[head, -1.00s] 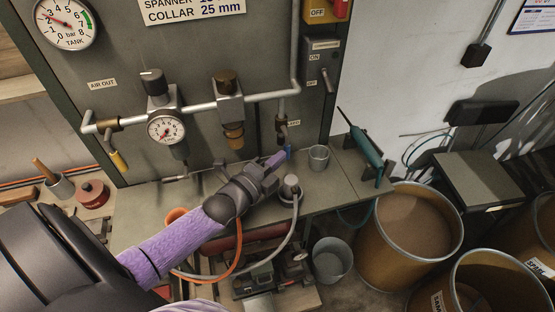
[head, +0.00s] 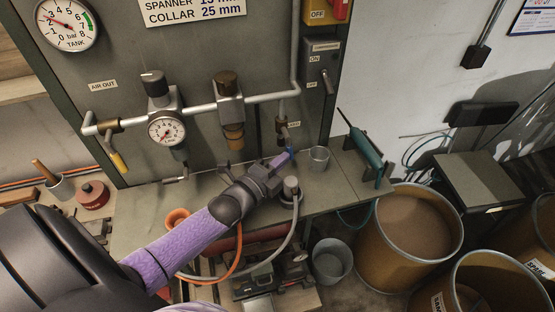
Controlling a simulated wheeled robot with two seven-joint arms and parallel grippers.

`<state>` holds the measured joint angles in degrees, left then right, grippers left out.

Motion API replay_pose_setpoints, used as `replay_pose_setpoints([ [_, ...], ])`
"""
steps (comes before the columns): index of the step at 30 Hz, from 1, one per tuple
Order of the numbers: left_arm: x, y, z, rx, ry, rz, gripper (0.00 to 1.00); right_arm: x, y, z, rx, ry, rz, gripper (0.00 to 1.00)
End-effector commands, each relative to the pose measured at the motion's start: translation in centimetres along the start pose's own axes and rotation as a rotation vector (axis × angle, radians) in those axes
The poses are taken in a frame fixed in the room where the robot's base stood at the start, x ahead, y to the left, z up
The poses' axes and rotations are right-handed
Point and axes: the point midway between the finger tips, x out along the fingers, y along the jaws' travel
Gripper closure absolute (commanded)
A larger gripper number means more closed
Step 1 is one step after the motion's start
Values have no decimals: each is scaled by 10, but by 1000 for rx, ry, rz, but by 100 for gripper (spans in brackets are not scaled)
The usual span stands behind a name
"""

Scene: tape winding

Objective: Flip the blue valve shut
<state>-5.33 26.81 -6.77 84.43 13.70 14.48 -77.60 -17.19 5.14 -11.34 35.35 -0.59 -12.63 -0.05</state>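The blue valve handle (head: 291,153) shows as a small blue patch below a brass fitting (head: 282,133) at the right end of the pipework, by a partly hidden label. My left gripper (head: 280,162) reaches in from the lower left with its tip right at the blue patch. It covers much of the handle. Whether it touches the handle, and whether its fingers are open or shut, I cannot tell. My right gripper is not in view.
A yellow-handled valve (head: 118,160) hangs at the left pipe end. A gauge (head: 166,129) sits mid-panel. A grey cup (head: 318,158) and a teal tool (head: 365,150) stand right of my gripper. A hose-topped fitting (head: 291,187) is just below it.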

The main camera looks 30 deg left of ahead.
Motion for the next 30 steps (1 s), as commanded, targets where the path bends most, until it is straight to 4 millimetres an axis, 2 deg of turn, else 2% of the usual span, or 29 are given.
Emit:
replay_pose_setpoints([
  [14,12,4,-8,-2,-1,0,100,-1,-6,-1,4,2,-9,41],
  [30,16,4,-11,-1,-1,0,100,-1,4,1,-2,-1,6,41],
])
